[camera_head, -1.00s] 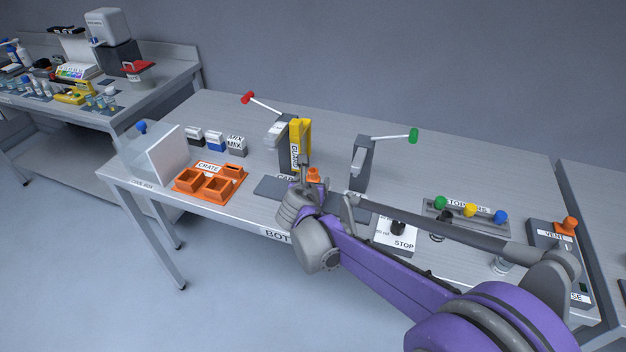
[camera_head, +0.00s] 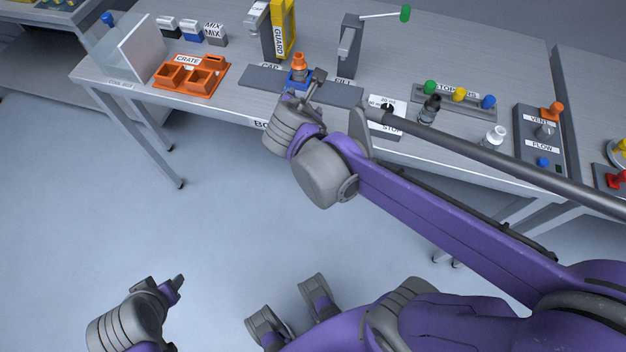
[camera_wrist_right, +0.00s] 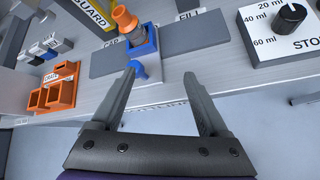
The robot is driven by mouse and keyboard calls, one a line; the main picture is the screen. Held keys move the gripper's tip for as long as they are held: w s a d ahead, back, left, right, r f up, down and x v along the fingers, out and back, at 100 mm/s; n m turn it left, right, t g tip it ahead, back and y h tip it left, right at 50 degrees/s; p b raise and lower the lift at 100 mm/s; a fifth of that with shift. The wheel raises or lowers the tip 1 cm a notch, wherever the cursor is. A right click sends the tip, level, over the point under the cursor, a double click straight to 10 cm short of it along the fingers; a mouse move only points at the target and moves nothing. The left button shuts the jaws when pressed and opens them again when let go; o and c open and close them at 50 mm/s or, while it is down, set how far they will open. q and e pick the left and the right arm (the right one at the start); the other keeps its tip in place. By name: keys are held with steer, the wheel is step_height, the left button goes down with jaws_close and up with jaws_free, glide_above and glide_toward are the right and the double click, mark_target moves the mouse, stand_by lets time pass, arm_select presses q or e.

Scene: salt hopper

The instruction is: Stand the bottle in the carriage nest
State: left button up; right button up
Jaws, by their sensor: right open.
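A bottle with an orange top (camera_head: 299,62) stands in the blue carriage nest (camera_head: 297,80), on the dark rail at the front middle of the bench. In the right wrist view the bottle (camera_wrist_right: 129,26) looks roughly upright inside the nest (camera_wrist_right: 148,46), with its lower part hidden by the nest walls. A blue knob (camera_wrist_right: 140,70) sits at the nest's front. My right gripper (camera_wrist_right: 160,78) is open and empty, just in front of the nest and apart from the bottle. My left gripper (camera_head: 172,286) is low at the left, away from the bench; its jaw opening is unclear.
The yellow guard (camera_head: 285,28) stands behind the nest, with the green-handled fill lever (camera_head: 350,45) to the right. An orange crate (camera_head: 190,77) is at the left. The stop dial (camera_head: 387,108), stoppers rack (camera_head: 458,98) and a white-topped item (camera_head: 493,138) are at the right.

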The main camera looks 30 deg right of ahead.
steer(key=s+a+f+m+g+y, duration=0.1)
steer(key=s+a+f+m+y, duration=0.2)
steer(key=s+m, duration=0.5)
steer(key=s+a+f+m+g+y, duration=0.2)
steer(key=s+a+f+m, duration=0.3)
steer(key=m, duration=0.9)
steer(key=s+f+y, duration=0.1)
steer(key=s+f, duration=0.1)
steer(key=s, duration=0.2)
steer(key=shift+s+a, duration=0.15)
